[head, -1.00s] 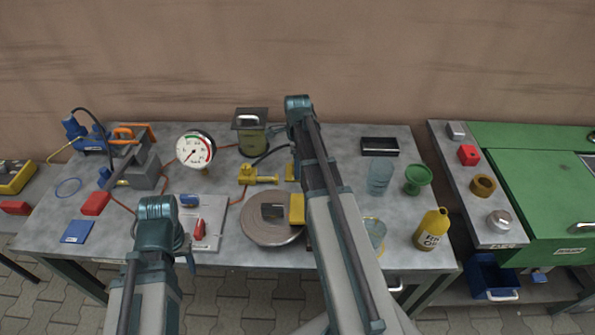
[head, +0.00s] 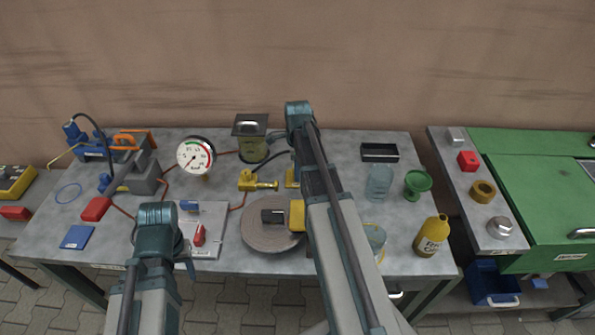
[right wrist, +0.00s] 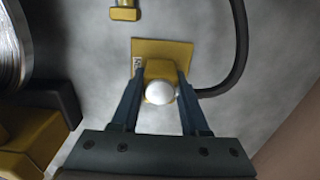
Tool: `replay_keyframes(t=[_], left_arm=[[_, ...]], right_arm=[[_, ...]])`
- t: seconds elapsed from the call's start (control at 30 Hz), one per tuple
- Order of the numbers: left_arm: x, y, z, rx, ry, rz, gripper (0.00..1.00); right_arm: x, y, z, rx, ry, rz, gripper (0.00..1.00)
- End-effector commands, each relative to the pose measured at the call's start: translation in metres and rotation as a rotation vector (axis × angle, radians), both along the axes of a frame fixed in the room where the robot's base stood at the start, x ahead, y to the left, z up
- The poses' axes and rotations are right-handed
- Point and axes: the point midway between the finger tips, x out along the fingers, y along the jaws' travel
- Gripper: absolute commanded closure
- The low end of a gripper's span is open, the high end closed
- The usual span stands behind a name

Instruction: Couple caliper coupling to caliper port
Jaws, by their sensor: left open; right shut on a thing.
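My right gripper (right wrist: 159,95) is shut on the caliper coupling (right wrist: 158,70), a yellow block with a pale round end, in the right wrist view. A black hose (right wrist: 238,50) runs to it. A yellow plate (right wrist: 180,48) lies under it; whether they touch I cannot tell. In the head view my right arm hides these fingers. A yellow and black caliper (head: 297,214) sits at the brake disc (head: 262,240); it also shows in the right wrist view (right wrist: 30,140). I cannot make out its port. My left gripper (head: 187,262), open, is mostly hidden at the bench's front left.
A yellow cylinder fitting (head: 258,182) lies behind the disc, near a lidded olive canister (head: 252,148). A round gauge (head: 196,156) stands left. A glass jar (head: 379,182), green cup (head: 418,185) and yellow bottle (head: 432,236) stand right. Bench space behind the jar holds a black tray (head: 380,152).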

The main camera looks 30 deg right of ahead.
Motion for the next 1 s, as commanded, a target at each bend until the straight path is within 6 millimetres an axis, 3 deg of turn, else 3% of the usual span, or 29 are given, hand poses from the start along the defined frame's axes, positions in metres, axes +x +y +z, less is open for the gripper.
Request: replay_keyframes(t=[0.27, 0.8, 1.0], left_arm=[[0.0, 0.0, 0.018, 0.0, 0.0, 0.0, 0.47], [0.0, 0.0, 0.095, 0.0, 0.0, 0.0, 0.47], [0.0, 0.0, 0.101, 0.0, 0.0, 0.0, 0.47]], right_arm=[[0.0, 0.0, 0.018, 0.0, 0.0, 0.0, 1.0], [0.0, 0.0, 0.095, 0.0, 0.0, 0.0, 1.0], [0.0, 0.0, 0.101, 0.0, 0.0, 0.0, 1.0]])
